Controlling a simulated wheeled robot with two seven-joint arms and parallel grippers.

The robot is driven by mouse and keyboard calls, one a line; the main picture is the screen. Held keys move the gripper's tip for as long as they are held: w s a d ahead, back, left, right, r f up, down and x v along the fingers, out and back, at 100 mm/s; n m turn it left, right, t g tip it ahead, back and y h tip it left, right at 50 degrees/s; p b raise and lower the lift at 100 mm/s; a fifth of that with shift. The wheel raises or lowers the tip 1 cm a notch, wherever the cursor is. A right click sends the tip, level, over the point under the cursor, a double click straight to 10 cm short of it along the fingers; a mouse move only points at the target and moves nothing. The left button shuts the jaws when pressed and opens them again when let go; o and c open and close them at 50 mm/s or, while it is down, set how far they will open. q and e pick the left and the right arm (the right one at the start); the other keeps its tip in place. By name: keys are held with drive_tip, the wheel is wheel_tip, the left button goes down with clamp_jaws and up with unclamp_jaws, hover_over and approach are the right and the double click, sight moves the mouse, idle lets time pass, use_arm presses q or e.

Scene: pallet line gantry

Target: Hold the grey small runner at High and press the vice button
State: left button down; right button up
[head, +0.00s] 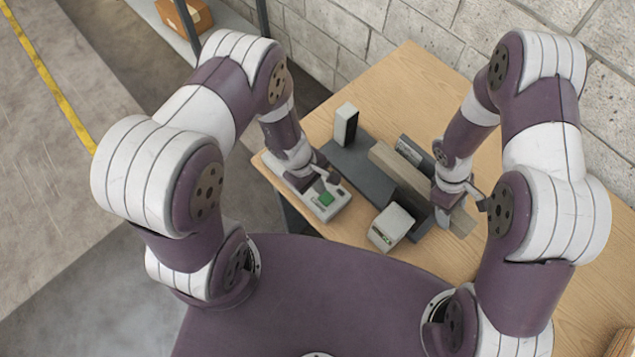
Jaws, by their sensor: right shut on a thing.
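A light grey box with a green button (326,199), which looks like the vice button, sits at the table's left corner. My left gripper (325,182) is just above and behind the button; whether it touches is unclear, and its jaws are too small to read. No High mark can be read.
The dark grey fixture (365,172) lies across the table (390,95). A white box with a dark face (346,124) stands behind it, and a small light grey box (391,226) with little lights stands in front. The table's back is clear, against a block wall.

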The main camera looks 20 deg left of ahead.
drive_tip(key=shift+f, duration=0.15)
drive_tip(key=shift+w, duration=0.1)
idle(0.3)
drive_tip(key=shift+w+d, duration=0.15)
drive_tip(key=shift+w, duration=0.1)
use_arm(q)
drive_tip(key=shift+s+a, duration=0.2)
drive_tip(key=shift+a, duration=0.05)
use_arm(e)
drive_tip(key=shift+w+r, duration=0.2)
drive_tip(key=shift+w, duration=0.1)
use_arm(q)
drive_tip(key=shift+w+d, duration=0.3)
drive_tip(key=shift+d, duration=0.15)
use_arm(e)
drive_tip(key=shift+w+d+f, duration=0.2)
drive_tip(key=shift+w+d, duration=0.05)
drive_tip(key=shift+d, duration=0.2)
use_arm(q)
drive_tip(key=shift+s+a, duration=0.15)
drive_tip(key=shift+a, duration=0.05)
use_arm(e)
drive_tip(key=shift+s+a, duration=0.3)
drive_tip(key=shift+s, duration=0.05)
drive_tip(key=shift+w+d, duration=0.1)
drive_tip(key=shift+w, duration=0.15)
